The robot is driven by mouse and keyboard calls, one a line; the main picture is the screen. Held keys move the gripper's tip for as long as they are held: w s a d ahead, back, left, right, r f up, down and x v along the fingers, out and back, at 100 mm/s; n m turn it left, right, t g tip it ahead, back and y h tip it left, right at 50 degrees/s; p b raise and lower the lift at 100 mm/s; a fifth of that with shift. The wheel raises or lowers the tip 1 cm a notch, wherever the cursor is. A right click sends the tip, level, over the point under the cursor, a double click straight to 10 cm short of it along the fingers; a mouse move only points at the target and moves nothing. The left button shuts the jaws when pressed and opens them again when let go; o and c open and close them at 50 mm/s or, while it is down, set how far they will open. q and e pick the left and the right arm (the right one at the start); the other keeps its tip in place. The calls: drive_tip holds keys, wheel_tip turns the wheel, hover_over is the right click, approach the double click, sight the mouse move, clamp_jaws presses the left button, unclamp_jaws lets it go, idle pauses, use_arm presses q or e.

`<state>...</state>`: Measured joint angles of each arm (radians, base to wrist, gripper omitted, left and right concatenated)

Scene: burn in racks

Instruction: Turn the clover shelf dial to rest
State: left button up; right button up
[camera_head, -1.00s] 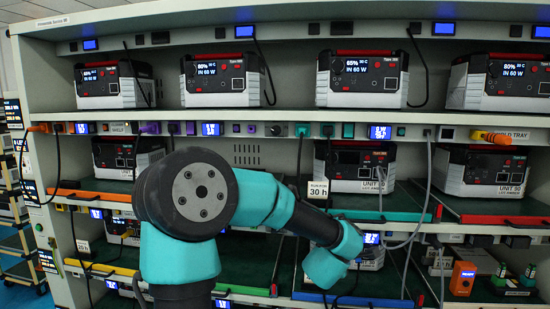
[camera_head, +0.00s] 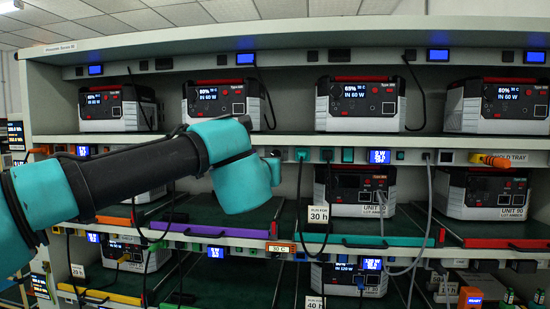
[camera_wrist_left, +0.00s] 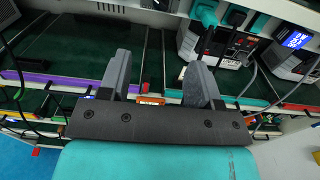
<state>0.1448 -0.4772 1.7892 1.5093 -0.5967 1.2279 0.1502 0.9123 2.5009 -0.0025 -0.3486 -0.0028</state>
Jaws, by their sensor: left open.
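My left arm reaches in from the left in the head view, its teal wrist in front of the middle shelf. My left gripper shows in the wrist view (camera_wrist_left: 158,62), with two grey fingers wide apart and nothing between them. In the head view its fingers are mostly hidden behind the wrist. Beyond the fingers is a small orange-edged display (camera_wrist_left: 150,100), which reads about 30 C in the head view (camera_head: 281,248), on the shelf edge. I cannot make out a dial or a clover label. My right gripper is in neither view.
Power units such as this one (camera_head: 361,104) stand along the top shelf. A middle-shelf unit (camera_head: 362,190) has cables hanging in front. A purple strip (camera_head: 210,231) and a teal strip (camera_head: 362,241) edge the middle shelf. An orange plug (camera_head: 490,160) sticks out at right.

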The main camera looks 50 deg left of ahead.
sight(275, 154)
use_arm(q)
drive_tip(key=shift+w, duration=0.1)
drive_tip(key=x, duration=1.7)
drive_tip(key=shift+a+f, duration=0.1)
drive_tip(key=shift+a, duration=0.1)
drive_tip(key=c, duration=0.9)
